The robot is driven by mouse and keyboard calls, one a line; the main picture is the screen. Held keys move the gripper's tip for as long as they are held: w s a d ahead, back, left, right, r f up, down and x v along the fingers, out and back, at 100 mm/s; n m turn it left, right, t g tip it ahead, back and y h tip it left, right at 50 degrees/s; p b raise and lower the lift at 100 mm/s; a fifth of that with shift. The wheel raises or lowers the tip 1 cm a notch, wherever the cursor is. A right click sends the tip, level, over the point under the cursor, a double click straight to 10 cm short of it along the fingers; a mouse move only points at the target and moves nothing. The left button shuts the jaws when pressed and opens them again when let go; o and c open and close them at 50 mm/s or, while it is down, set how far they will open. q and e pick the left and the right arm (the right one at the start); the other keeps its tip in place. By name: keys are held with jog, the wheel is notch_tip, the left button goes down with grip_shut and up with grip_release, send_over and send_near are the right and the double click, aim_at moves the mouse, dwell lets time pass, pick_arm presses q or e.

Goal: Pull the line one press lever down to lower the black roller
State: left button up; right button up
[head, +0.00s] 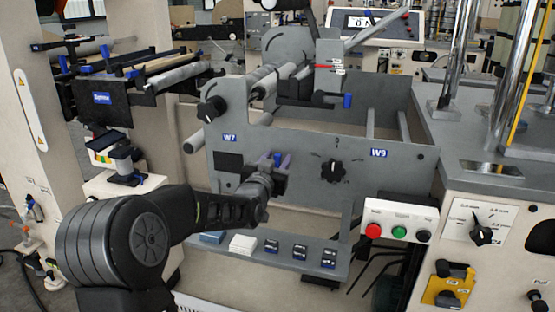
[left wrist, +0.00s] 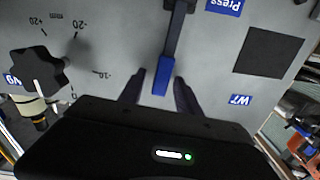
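The press lever, dark with a blue grip (left wrist: 163,76), shows in the left wrist view below a blue "Press" label (left wrist: 225,5). My left gripper (left wrist: 160,92) is open, with one finger on each side of the blue grip and gaps visible on both sides. In the head view my left gripper (head: 279,166) is at the grey panel (head: 300,150), between the W7 and W9 labels, and hides most of the lever. I cannot clearly pick out the black roller. My right gripper is not in view.
A black dial knob (head: 332,171) sits right of my left gripper on the panel. Another black lever with a blue end (head: 347,101) is above. A button box (head: 399,220) with red, green and black buttons is at lower right. A grey shelf (head: 270,262) lies below.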

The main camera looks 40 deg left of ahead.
pick_arm(q)
jog(key=shift+w+a, duration=0.1)
jog(key=shift+w, duration=0.15)
grip_shut()
dwell(0.3)
dwell(0.9)
